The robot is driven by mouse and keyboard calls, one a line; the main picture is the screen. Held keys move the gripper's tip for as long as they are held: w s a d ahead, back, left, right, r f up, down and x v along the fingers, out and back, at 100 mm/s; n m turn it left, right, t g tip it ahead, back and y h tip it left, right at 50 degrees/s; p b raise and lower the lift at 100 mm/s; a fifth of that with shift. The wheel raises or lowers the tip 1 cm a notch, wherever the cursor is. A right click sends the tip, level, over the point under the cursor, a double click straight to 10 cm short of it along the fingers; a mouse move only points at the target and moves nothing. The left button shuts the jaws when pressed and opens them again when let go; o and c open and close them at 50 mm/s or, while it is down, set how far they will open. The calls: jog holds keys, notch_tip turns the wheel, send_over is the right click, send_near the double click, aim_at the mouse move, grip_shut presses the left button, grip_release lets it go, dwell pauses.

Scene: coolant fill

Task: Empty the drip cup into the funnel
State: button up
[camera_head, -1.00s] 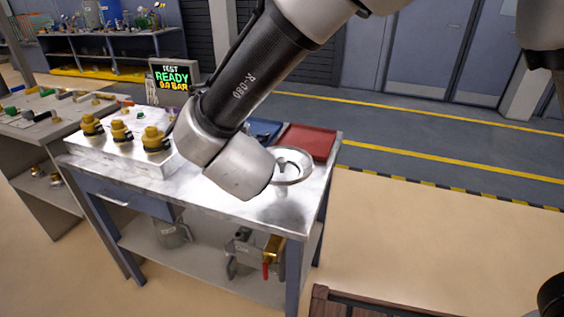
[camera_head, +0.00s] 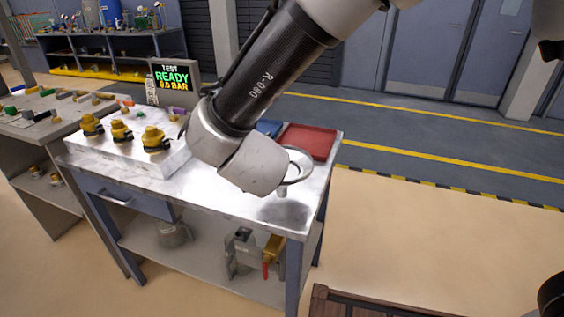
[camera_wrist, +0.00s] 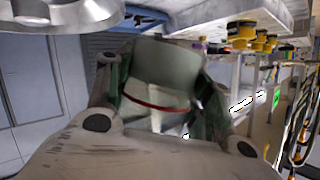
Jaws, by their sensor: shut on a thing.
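The drip cup (camera_wrist: 168,72) is a grey-green cylinder with a red line near one end. My gripper (camera_wrist: 160,100) is shut on it in the wrist view, a finger on each side. The cup looks tilted in that rolled view; its contents cannot be seen. The funnel (camera_head: 300,167) shows in the head view as a metal ring above the right part of the bench, partly covered by my wrist. A round metal edge, apparently the funnel (camera_wrist: 65,14), is at the top left of the wrist view, apart from the cup. My wrist hides the gripper and cup in the head view.
A block with several yellow-capped fittings (camera_head: 122,133) stands on the bench's left part. A red tray (camera_head: 308,141) and a blue tray (camera_head: 268,128) lie behind the funnel. A screen (camera_head: 174,80) reads TEST READY. The bench's front right top (camera_head: 245,203) is clear.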

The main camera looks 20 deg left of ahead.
jog(key=shift+w+d+f+m+y, duration=0.3)
jog(key=shift+d+m+y, duration=0.25)
jog(key=shift+m, duration=0.15)
dwell(0.5)
jog(key=shift+w+d+r+m+g+y, duration=0.2)
jog(key=shift+d+r+m+g+y, duration=0.15)
jog(key=shift+d+m, duration=0.25)
dwell(0.6)
jog(key=shift+f+m+y, duration=0.3)
jog(key=shift+m, duration=0.3)
dwell(0.5)
jog(key=shift+r+m+y+p, duration=0.35)
jog(key=shift+r+m, duration=0.1)
jog(key=shift+m, duration=0.15)
dwell(0.5)
jog(key=shift+w+d+f+m+y+p, duration=0.1)
jog(key=shift+f+m+y+p, duration=0.25)
jog(key=shift+m, duration=0.35)
jog(key=shift+d+f+m+y+p, duration=0.1)
jog(key=shift+f+m+y, duration=0.25)
jog(key=shift+m, duration=0.35)
dwell(1.2)
jog(key=shift+w+d+r+m, duration=0.2)
jog(key=shift+d+r+m, duration=0.15)
jog(key=shift+m, duration=0.05)
dwell(0.4)
